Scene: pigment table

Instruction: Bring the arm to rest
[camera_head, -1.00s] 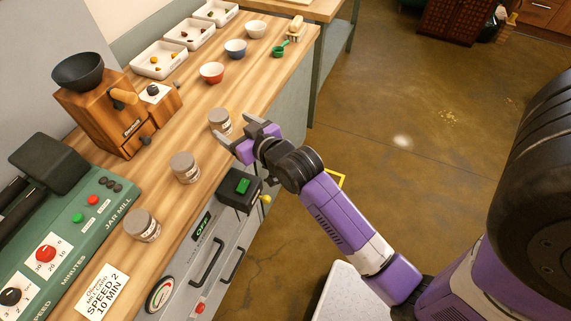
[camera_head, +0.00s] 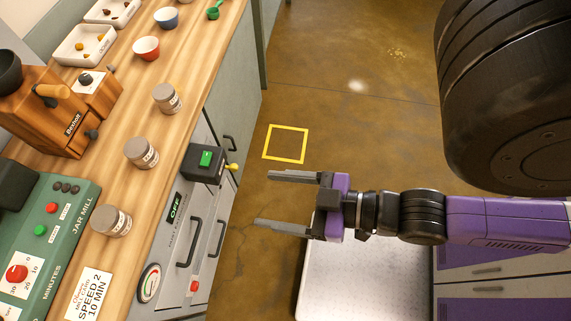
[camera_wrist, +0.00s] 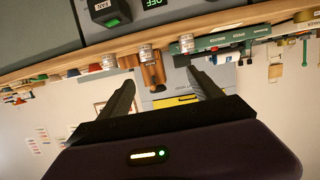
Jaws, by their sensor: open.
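My gripper (camera_head: 290,202) is open and empty in the head view, its two grey fingers apart and pointing left. It is over the floor, to the right of the bench and clear of it. My purple and black arm stretches from the right edge of the picture to the gripper. In the wrist view, the two dark fingers of my gripper (camera_wrist: 160,88) are spread with nothing between them. The wrist picture is upside down, with the bench beyond the fingers.
The wooden bench (camera_head: 135,190) carries several lidded jars, a green jar mill (camera_head: 48,245), a wooden grinder (camera_head: 55,110), bowls and white trays. A black box with a green switch (camera_head: 206,160) juts from its front. A yellow square (camera_head: 286,128) marks the open floor.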

